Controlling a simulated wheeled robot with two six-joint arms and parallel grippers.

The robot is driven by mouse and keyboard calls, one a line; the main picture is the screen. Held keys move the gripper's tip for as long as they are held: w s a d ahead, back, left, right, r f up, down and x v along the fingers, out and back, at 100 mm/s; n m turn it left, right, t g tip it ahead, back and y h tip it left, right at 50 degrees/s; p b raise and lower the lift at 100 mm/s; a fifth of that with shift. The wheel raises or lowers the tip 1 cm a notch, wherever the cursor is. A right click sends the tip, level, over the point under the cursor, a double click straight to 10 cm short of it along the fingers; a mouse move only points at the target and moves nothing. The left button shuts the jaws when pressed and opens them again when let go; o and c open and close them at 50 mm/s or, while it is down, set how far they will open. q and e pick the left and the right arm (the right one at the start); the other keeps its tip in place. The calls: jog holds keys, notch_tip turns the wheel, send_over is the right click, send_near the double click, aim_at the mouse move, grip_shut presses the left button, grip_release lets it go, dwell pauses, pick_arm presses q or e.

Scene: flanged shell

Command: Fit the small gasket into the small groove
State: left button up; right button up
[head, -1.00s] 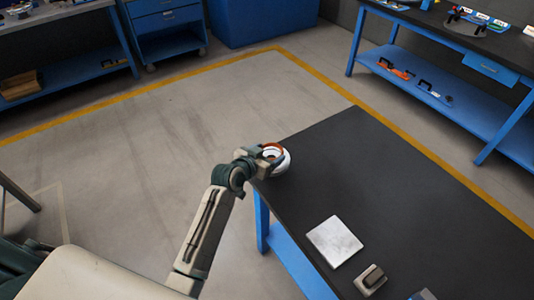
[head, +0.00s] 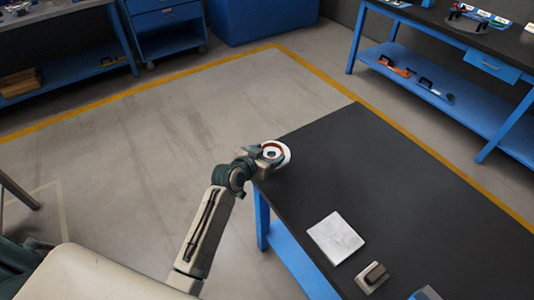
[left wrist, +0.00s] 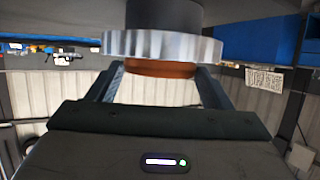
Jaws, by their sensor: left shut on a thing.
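The small gasket is an orange-brown ring (head: 274,147) at the near left corner of the dark table. My left gripper (head: 264,154) is shut on it. The pale round flanged shell (head: 287,158) stands at that corner, with the ring over its face around a dark centre. In the left wrist view the gasket (left wrist: 160,68) lies between both fingers, right against the edge of the shell's grey flange (left wrist: 165,46). The fingers and flange hide the groove, so I cannot tell whether the ring sits in it. My right gripper is not in view.
Part of a blue-grey object (head: 425,294) shows at the bottom edge. The table's middle and far side are clear. Other blue benches stand farther off.

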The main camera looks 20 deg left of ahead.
pick_arm(q)
jog(key=shift+f, duration=0.35)
jog(key=o, duration=1.2)
jog(key=shift+s+f, duration=0.15)
jog(key=shift+s, duration=0.1)
jog(key=v, duration=0.3)
jog(key=b+v, duration=0.1)
jog(key=v, duration=0.3)
jog(key=b+v, duration=0.1)
jog(key=v, duration=0.2)
jog(key=shift+s+a+r, duration=0.15)
jog(key=shift+r, duration=0.3)
